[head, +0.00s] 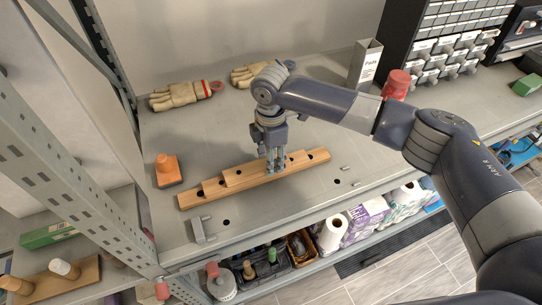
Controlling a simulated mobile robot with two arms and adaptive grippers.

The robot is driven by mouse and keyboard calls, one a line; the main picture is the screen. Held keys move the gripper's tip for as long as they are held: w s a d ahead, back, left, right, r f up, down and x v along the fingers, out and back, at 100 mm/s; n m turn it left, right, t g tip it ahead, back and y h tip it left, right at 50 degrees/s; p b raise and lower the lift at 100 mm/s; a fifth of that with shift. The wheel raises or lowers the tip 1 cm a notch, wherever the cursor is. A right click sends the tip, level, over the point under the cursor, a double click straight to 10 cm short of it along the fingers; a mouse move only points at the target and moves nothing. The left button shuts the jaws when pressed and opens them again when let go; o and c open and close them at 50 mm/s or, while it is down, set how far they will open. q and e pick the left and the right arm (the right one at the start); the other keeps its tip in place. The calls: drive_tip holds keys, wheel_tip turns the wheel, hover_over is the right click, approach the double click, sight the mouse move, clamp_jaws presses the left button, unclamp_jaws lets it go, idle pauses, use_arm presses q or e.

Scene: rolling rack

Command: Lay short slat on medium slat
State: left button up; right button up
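The wooden slats form a stepped stack on the grey shelf top. The long slat (188,200) is lowest, and the medium slat (212,190) shows as a step at its left. The short slat (238,178) is uppermost, roughly lined up with them; whether it rests fully flat on the medium slat is hard to tell. My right gripper (276,169) points down at the short slat, right of its middle, with its fingers close together at the wood. The fingers hide part of the slats, and I cannot tell whether they grip. My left gripper is not in view.
An orange block with a knob (166,172) stands left of the stack. A grey bracket (203,229) lies near the front edge. Gloves (182,95), a grey upright box (364,66) and a red-topped object (397,84) stand behind. A metal rack post (70,160) rises at left.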

drive_tip(key=shift+f, duration=0.1)
drive_tip(key=o, duration=1.2)
drive_tip(key=shift+c, duration=0.2)
wheel_tip(320, 180, up, 12)
